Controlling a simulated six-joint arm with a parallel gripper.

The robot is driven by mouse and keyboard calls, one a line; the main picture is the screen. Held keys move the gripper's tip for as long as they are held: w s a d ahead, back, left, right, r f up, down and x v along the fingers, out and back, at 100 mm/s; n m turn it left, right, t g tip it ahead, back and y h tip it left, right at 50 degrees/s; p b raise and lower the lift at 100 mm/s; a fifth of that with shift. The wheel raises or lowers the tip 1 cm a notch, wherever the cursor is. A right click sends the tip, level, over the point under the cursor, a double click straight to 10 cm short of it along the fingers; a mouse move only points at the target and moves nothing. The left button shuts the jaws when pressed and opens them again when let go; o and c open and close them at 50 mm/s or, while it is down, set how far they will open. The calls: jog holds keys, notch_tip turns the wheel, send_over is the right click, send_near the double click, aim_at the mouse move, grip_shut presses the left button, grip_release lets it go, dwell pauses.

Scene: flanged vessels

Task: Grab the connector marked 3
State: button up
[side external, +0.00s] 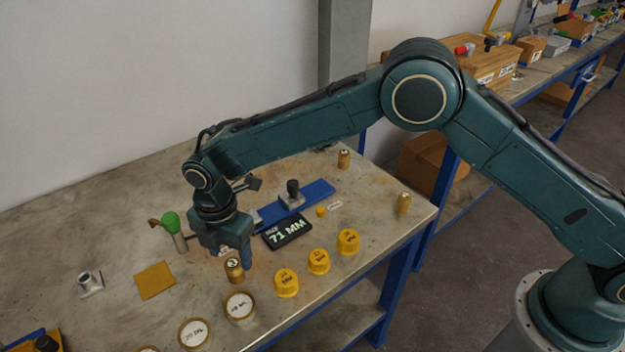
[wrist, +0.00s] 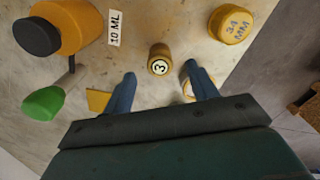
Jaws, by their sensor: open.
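The connector marked 3 (wrist: 160,60) is a small brass-coloured cylinder with a white label on top. In the wrist view it lies ahead of and between the two blue fingers of my gripper (wrist: 159,80). The fingers are apart and nothing is held. In the side view the connector (side external: 234,270) stands on the bench just below and in front of my gripper (side external: 232,258), whose body hides part of the area behind it. I cannot tell whether a finger touches the connector.
Yellow caps (side external: 318,262) and white-topped round pieces (side external: 240,307) stand near the front bench edge. A black display reading 71 MM (side external: 288,232) and a blue rail (side external: 310,195) are behind. A green-topped handle (side external: 171,222) is left of my gripper.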

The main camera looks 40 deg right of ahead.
aim_at(233, 262)
jog(key=shift+f, duration=2.6)
jog(key=c, duration=1.2)
